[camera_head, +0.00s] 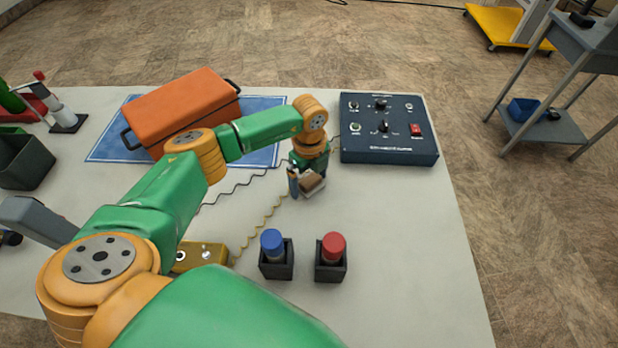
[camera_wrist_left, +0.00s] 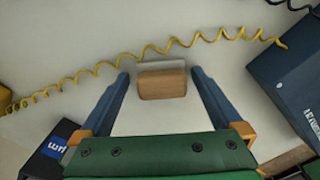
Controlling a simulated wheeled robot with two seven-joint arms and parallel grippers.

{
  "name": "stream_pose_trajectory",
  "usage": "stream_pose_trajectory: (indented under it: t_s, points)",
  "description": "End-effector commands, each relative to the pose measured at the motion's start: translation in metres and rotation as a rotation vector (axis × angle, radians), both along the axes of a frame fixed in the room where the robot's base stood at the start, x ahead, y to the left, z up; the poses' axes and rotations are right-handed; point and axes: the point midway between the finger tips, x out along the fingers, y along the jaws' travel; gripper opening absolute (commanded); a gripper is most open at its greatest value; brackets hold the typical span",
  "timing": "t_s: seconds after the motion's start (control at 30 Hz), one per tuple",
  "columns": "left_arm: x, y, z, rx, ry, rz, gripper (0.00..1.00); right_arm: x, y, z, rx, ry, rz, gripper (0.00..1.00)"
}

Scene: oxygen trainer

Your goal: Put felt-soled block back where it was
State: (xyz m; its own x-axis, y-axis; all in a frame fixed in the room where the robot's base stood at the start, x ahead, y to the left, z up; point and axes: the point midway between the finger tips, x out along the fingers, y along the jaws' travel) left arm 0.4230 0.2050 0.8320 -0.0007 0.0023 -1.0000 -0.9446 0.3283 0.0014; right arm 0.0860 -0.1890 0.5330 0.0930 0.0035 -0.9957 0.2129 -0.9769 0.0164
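The felt-soled block (camera_head: 313,182) is a small brown wooden block with a pale grey sole, on the light table near the middle of the head view. In the left wrist view the block (camera_wrist_left: 162,84) lies between the fingers, its pale sole toward the top of the picture. My left gripper (camera_head: 305,187) is low over the table at the block. In the wrist view its two blue fingers (camera_wrist_left: 160,76) stand apart, one on each side of the block, with a gap on both sides. My right gripper is not in view.
A dark blue control box (camera_head: 388,130) stands right of the gripper. An orange case (camera_head: 185,106) sits on a blue mat (camera_head: 262,103) to the left. Blue (camera_head: 272,245) and red (camera_head: 333,248) capped pieces stand in black holders in front. A yellow coiled cord (camera_wrist_left: 100,70) runs close by.

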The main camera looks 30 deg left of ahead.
Motion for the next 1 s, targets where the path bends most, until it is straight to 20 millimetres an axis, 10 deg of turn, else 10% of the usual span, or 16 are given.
stream_pose_trajectory:
  t_s: [0.23, 0.63, 1.0]
  points:
    - [0.001, 0.0, 0.014, -0.001, -0.003, -0.001, 1.0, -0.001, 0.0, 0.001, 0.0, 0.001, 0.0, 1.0]
    - [0.001, 0.0, 0.11, -0.001, -0.005, -0.001, 1.0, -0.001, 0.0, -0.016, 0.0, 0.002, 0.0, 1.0]
    - [0.0, 0.0, 0.124, 0.0, 0.0, 0.0, 1.0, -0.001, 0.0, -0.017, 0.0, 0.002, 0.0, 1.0]
